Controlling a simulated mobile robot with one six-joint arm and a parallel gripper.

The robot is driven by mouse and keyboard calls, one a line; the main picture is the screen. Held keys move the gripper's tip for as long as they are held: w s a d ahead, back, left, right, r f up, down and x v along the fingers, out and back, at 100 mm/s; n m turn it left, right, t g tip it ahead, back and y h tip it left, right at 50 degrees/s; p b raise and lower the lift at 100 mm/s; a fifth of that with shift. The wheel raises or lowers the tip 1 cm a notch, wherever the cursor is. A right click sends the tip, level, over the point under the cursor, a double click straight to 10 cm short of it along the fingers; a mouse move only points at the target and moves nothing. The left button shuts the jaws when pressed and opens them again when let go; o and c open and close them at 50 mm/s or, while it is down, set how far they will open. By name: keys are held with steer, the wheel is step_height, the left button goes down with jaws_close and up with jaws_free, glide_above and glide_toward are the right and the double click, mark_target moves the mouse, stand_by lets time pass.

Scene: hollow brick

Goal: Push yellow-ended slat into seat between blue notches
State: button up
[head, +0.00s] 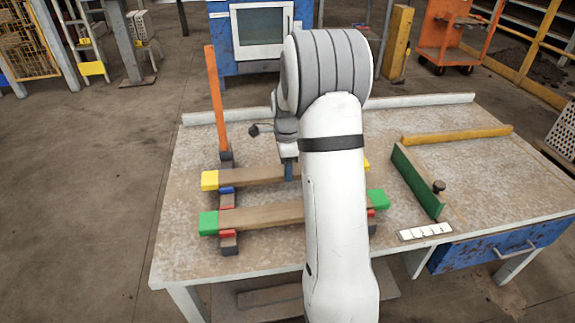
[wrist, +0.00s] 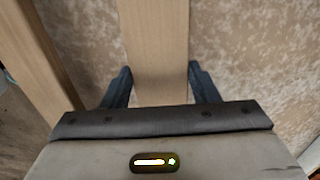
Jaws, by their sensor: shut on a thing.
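The yellow-ended slat (head: 252,176) lies across the far part of the frame on the bench. Its left yellow end (head: 210,181) sticks out past the left rail, beside a blue mark (head: 227,190); part of its right yellow end shows behind my arm. I cannot tell how deep it sits in its seat. My gripper (head: 289,171) is shut on the slat near its middle; in the wrist view my fingers (wrist: 160,88) flank the pale slat (wrist: 155,45). My arm hides the right seat.
A green-ended slat (head: 262,216) lies nearer, roughly parallel, by red marks (head: 228,233). A green board (head: 416,182), a yellow bar (head: 457,135) and a white strip (head: 425,231) lie right on the bench.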

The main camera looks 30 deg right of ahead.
steer(key=shift+f, duration=0.25)
steer(key=o, duration=1.3)
step_height(320, 180, up, 7)
steer(key=shift+r+p, duration=0.15)
steer(key=shift+p, duration=0.8)
steer(key=shift+r, duration=0.25)
